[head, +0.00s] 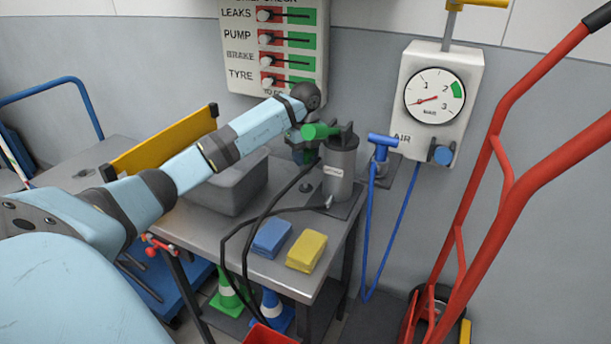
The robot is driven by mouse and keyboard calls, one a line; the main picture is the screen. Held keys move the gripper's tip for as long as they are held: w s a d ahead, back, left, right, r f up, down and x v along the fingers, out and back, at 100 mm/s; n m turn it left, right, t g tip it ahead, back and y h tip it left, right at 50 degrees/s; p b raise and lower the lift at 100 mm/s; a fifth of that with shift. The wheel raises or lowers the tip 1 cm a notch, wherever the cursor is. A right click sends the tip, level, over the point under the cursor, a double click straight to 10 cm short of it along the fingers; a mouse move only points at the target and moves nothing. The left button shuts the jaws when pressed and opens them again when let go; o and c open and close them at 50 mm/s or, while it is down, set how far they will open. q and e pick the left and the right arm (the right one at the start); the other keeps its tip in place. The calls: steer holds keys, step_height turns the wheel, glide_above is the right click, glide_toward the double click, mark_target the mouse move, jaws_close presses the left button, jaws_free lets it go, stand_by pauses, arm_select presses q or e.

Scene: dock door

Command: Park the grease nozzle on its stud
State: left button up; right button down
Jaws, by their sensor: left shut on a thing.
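My left gripper (303,143) is above the back of the metal bench, just left of the grey grease canister (340,172). It is shut on a green-handled piece, which I take to be the grease nozzle (319,131); the jaws and wrist partly hide it. A black hose (262,215) runs from below the gripper, loops over the bench's front edge and comes back to the canister's foot. A small dark knob, perhaps the stud (305,187), stands on the bench below the gripper, apart from it. My right gripper is not in view.
A grey bin (232,190) stands left on the bench (203,226). Blue (272,238) and yellow (307,251) blocks lie near its front. A check board (272,88) and an air gauge (432,98) hang on the wall. A red hand truck (497,130) stands right.

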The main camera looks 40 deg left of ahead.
mark_target(305, 172)
arm_select(q)
step_height(305, 172, down, 5)
steer(key=shift+r+b, duration=0.15)
steer(key=shift+b, duration=0.25)
steer(key=shift+f, duration=0.35)
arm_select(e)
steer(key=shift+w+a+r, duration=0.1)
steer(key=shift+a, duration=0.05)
arm_select(q)
steer(key=shift+f, duration=0.1)
steer(key=o, duration=1)
steer(key=shift+c, duration=0.2)
step_height(305, 172, up, 12)
steer(key=shift+r+p, duration=0.15)
steer(key=shift+p, duration=0.95)
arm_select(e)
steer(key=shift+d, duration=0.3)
